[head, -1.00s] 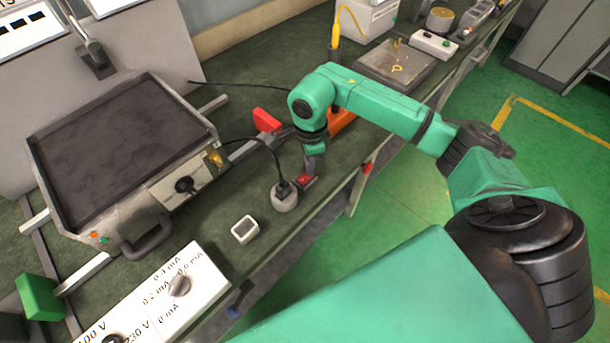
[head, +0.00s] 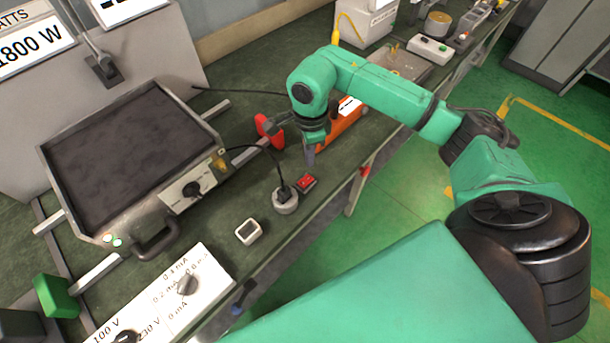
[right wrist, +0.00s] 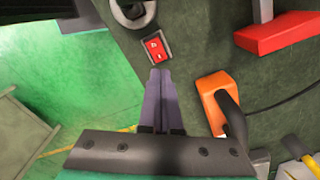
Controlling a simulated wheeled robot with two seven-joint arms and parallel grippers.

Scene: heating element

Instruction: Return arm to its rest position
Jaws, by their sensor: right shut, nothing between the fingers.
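My right arm (head: 385,98) reaches in from the right in the head view. Its gripper (head: 310,158) points down above the bench, a little behind a red rocker switch (head: 307,183). In the right wrist view the two fingers (right wrist: 160,75) are shut together with nothing between them. Their tips are close to the red switch (right wrist: 156,46), apart from it in the head view. My left gripper is not in view.
The heating plate (head: 140,150) stands at left, with a display reading 1800 W behind it. A plug in a round socket (head: 286,200), a small white box (head: 248,232), a dial panel (head: 170,295), a red clamp (head: 268,130) and an orange thing (head: 342,128) surround the gripper. Green floor lies at right.

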